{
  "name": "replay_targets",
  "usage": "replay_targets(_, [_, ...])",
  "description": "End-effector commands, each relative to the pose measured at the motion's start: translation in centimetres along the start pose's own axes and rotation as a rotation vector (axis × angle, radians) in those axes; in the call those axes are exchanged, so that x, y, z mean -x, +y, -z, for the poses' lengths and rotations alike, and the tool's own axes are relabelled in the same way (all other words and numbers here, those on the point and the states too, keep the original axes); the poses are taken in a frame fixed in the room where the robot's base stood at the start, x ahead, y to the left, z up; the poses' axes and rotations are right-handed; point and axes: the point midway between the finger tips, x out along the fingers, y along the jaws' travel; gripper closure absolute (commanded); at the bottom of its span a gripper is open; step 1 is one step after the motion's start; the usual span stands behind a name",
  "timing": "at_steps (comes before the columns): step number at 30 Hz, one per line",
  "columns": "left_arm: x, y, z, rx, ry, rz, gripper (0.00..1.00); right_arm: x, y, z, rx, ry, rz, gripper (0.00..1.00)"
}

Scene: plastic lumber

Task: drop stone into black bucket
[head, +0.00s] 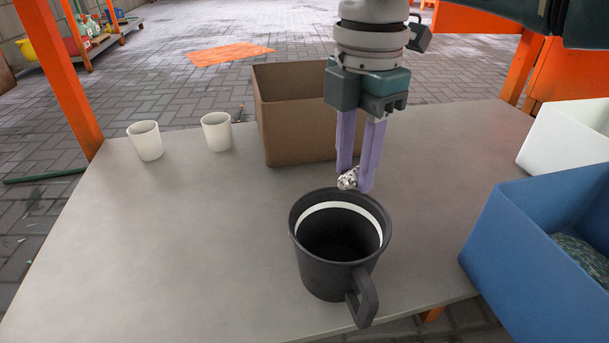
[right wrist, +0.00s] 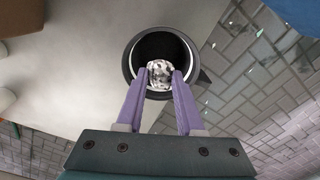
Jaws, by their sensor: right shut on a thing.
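The stone (head: 348,179) is small, speckled white and dark. My right gripper (head: 355,184) has purple fingers, is shut on the stone and points down. The black bucket (head: 327,273) has a handle at its front right and stands upright near the table's front edge. In the head view the stone shows just above the bucket's far rim. In the right wrist view the stone (right wrist: 160,74) shows between the fingertips (right wrist: 160,78), in front of the opening of the bucket (right wrist: 133,52). The stone's exact height over the rim is hard to tell. My left gripper is not in view.
A brown box (head: 293,142) stands behind the bucket. Two white cups (head: 146,141) (head: 217,132) stand at the back left. A blue bin (head: 520,240) and a white bin (head: 556,135) are at the right. The grey table (head: 170,240) is clear at the left.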

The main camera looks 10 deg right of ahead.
Motion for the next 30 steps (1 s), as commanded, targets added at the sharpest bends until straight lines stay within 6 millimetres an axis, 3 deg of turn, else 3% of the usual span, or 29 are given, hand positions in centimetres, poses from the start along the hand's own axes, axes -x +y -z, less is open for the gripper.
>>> replay_targets(1, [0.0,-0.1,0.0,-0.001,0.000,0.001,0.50,0.0,0.0,0.0,0.000,0.000,0.000,0.61])
replay_targets(10, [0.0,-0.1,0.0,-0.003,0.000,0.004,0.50,0.0,0.0,0.0,0.000,0.000,0.000,0.29])
replay_targets(20, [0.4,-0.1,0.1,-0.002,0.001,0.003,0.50,0.4,0.0,0.0,0.000,0.000,0.000,0.29])
replay_targets(26, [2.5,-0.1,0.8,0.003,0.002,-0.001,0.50,2.7,0.0,0.0,0.000,0.000,-0.001,0.29])
replay_targets(30, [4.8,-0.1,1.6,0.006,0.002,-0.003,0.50,5.4,0.0,0.0,0.000,0.000,-0.001,0.29])
